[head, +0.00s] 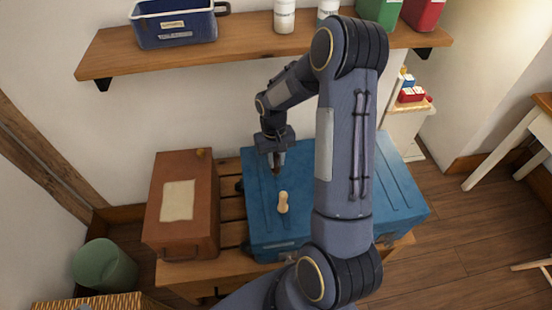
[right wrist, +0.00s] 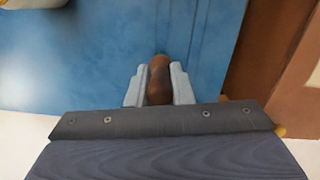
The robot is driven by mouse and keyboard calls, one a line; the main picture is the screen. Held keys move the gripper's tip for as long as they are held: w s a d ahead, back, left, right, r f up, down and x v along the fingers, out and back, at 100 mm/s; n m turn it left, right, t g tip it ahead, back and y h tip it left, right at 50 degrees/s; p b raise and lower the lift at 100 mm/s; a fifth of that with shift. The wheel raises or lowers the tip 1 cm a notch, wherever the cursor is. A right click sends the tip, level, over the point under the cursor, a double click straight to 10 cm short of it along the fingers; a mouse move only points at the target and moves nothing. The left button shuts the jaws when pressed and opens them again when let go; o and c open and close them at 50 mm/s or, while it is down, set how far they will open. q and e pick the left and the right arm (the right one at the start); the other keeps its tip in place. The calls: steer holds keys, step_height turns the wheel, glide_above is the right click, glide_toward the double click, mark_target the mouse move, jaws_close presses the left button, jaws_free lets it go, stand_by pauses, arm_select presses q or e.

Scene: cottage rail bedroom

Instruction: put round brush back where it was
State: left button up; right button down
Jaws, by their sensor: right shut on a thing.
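My right gripper (head: 276,160) is above the blue chest (head: 385,192), near the back of its lid. It is shut on a small dark brown, rounded thing, which I take to be the round brush (right wrist: 159,80). In the right wrist view, the brush sits between the two grey fingers, with the blue lid behind it. I cannot tell whether it touches the lid. Its bristles cannot be made out. My left gripper is not in view.
A pale, waisted object (head: 282,202) stands on the lid in front of the gripper. A brown case (head: 182,235) is to the left on the slatted bench (head: 232,200). A wall shelf (head: 240,48) with a blue bin (head: 175,25) and bottles hangs above. A green bin (head: 103,267) is at lower left.

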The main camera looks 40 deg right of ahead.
steer(key=shift+f, duration=0.25)
steer(key=shift+f, duration=0.25)
steer(key=c, duration=1.3)
jaws_free()
